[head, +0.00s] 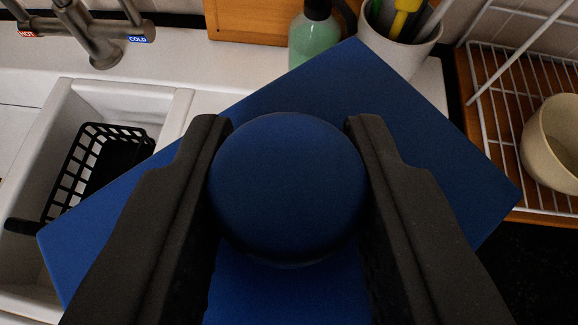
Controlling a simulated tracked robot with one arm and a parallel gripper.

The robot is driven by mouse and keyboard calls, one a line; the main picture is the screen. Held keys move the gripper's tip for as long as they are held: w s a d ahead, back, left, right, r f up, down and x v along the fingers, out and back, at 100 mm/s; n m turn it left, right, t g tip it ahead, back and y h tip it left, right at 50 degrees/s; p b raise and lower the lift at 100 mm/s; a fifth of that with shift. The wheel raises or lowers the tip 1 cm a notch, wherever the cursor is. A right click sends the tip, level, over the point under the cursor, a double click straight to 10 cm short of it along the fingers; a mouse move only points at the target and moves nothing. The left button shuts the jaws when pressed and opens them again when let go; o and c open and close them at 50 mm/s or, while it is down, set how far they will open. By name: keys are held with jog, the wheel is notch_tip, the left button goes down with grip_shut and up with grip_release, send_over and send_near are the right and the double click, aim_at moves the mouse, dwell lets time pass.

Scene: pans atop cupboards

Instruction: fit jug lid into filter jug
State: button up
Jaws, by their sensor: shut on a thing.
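My gripper (288,128) is shut on the round dark blue knob of the jug lid (288,185), with one black finger on each side of it. The lid's flat blue plate (420,150) spreads out below the knob and lies turned at an angle in the picture. The lid covers much of the middle of the view. I cannot see the filter jug; whatever is under the lid is hidden.
A white sink (170,105) with a black basket (100,150) is at the left, below a tap (100,45). A green soap bottle (314,40) and a utensil pot (402,48) stand behind the lid. A white rack (500,120) with a cream bowl (555,145) is at the right.

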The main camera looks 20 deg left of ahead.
jog(key=shift+f, duration=0.5)
jog(key=o, duration=1.1)
jog(key=shift+c, duration=0.2)
jog(key=shift+s, duration=0.1)
jog(key=b+v, duration=0.2)
jog(key=v, duration=1.1)
jog(key=shift+s+d+b, duration=0.2)
jog(key=shift+d+b, duration=0.05)
jog(key=shift+b, duration=0.1)
jog(key=shift+r, duration=0.2)
jog(key=d+r+m+t+h+b, duration=0.3)
jog(key=d+r+b, duration=0.2)
jog(key=d+r, duration=0.75)
jog(key=s+d+r+m+h+b, duration=0.1)
jog(key=s+r, duration=0.4)
jog(key=r, duration=0.2)
jog(key=s+d+r+m+t+h+b, duration=0.1)
jog(key=s+r+b, duration=0.1)
jog(key=s+r, duration=0.3)
notch_tip(320, 180, up, 3)
jog(key=shift+s+d+r, duration=0.15)
jog(key=shift+s+d, duration=0.1)
jog(key=shift+d, duration=0.1)
